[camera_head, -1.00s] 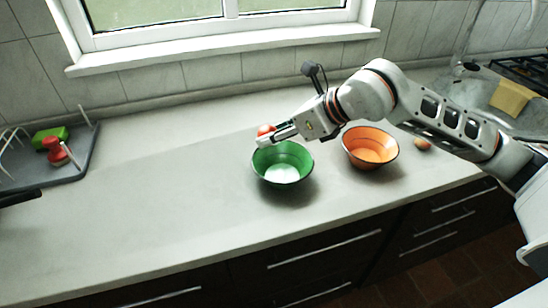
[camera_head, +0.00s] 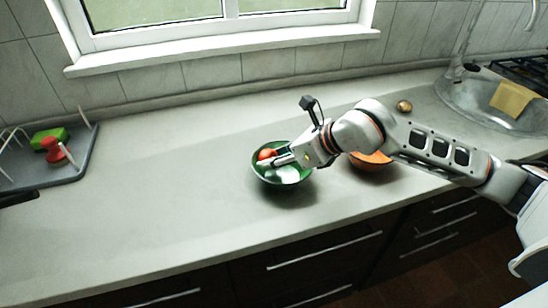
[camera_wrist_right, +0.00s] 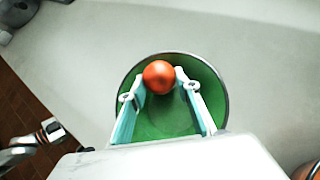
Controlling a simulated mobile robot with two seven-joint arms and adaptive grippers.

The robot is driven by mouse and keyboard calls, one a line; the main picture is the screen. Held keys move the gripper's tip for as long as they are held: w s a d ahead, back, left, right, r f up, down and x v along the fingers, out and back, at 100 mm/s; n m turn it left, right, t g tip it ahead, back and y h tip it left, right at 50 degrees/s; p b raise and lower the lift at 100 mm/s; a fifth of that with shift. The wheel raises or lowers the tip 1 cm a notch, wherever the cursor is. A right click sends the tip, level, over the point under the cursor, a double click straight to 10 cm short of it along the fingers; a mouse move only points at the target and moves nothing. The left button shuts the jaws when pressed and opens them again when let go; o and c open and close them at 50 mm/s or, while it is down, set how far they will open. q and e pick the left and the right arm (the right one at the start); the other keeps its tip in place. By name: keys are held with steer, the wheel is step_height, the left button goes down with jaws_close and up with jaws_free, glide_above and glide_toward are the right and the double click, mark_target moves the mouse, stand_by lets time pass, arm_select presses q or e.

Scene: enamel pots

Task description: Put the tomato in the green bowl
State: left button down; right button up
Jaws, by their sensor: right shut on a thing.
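The red tomato (camera_head: 267,154) is low in the mouth of the green bowl (camera_head: 305,179), near its far left wall. I cannot tell whether it touches the bowl. My right gripper (camera_head: 268,160) reaches in from the right and is shut on the tomato. In the right wrist view, the tomato (camera_wrist_right: 159,77) sits between the tips of the two pale fingers of the gripper (camera_wrist_right: 160,82). The green bowl (camera_wrist_right: 165,122) lies beneath, upright on the counter. My left gripper is not clearly seen.
An orange bowl (camera_head: 371,162) stands right of the green bowl, partly behind my right arm. A round golden item (camera_head: 403,106) lies behind the arm. A grey tray (camera_head: 83,160) is at the left, a sink (camera_head: 470,108) at the right. The counter left of the green bowl is clear.

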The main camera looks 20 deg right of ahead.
steer(key=shift+f, duration=0.45)
steer(key=o, duration=0.8)
steer(key=shift+r, duration=0.1)
steer(key=shift+o, duration=0.2)
steer(key=shift+r, duration=0.1)
steer(key=shift+r, duration=0.3)
steer(key=v, duration=1.2)
